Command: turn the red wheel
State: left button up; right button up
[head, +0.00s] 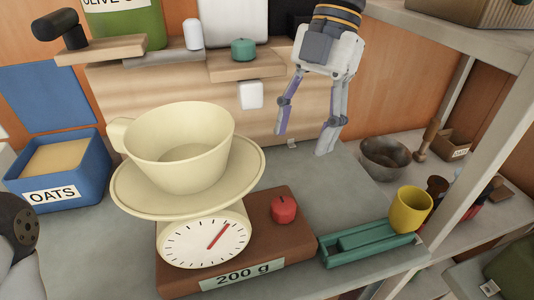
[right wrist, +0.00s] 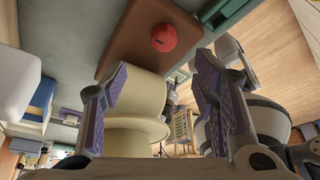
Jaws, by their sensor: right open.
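The red wheel (head: 284,208) is a small round knob with a dark mark on top. It sits on the right part of the brown base (head: 300,238) of a kitchen scale, beside the dial. My right gripper (head: 304,140) hangs open and empty, fingers down, above and beyond the wheel, apart from it. In the right wrist view the wheel (right wrist: 163,38) shows whole at the top, beyond the space between the open fingers (right wrist: 158,85). My left gripper is not in view.
A cream bowl-like cup (head: 180,150) on a saucer-like pan stands on the scale, left of the wheel. A teal tray (head: 365,243) and yellow cup (head: 410,208) lie to the right. A blue oats bin (head: 60,170) is at left. A shelf post (head: 470,140) rises at right.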

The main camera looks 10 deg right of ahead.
aim_at(283, 204)
jog(key=x, duration=0.8)
jog(key=s+x, duration=0.1)
jog(key=x, duration=0.3)
jog(key=shift+r, duration=0.2)
jog(key=c, duration=1.2)
